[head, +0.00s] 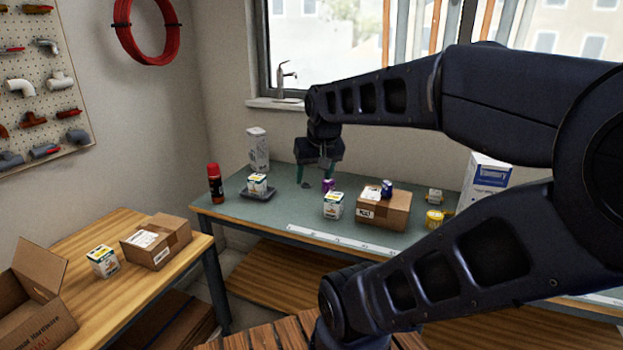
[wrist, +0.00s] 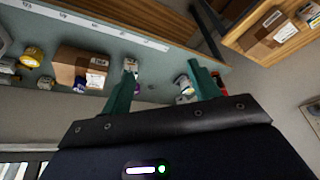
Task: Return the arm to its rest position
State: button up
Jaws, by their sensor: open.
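My arm (head: 380,97) reaches from the right across the head view. My gripper (head: 316,172) hangs over the back of the green-topped workbench (head: 270,212), in front of the window wall. Its two green fingers are apart, with nothing between them. In the wrist view my gripper (wrist: 165,90) also shows open and empty. A purple item (head: 328,185) and a small white box (head: 333,205) stand on the bench just in front of it. Whether the fingertips touch the bench top cannot be told.
A cardboard box (head: 384,210) with a blue can (head: 387,187) on it stands right of my gripper. A red bottle (head: 215,183) and a dark tray (head: 257,194) stand left. A wooden table (head: 85,270) with boxes is at left. A faucet (head: 284,78) stands behind.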

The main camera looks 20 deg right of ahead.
jog(key=shift+s+a+f+n, duration=0.15)
jog(key=shift+s+a+n, duration=0.45)
jog(key=shift+s+a, duration=0.35)
jog(key=shift+s+d, duration=0.1)
dwell(0.6)
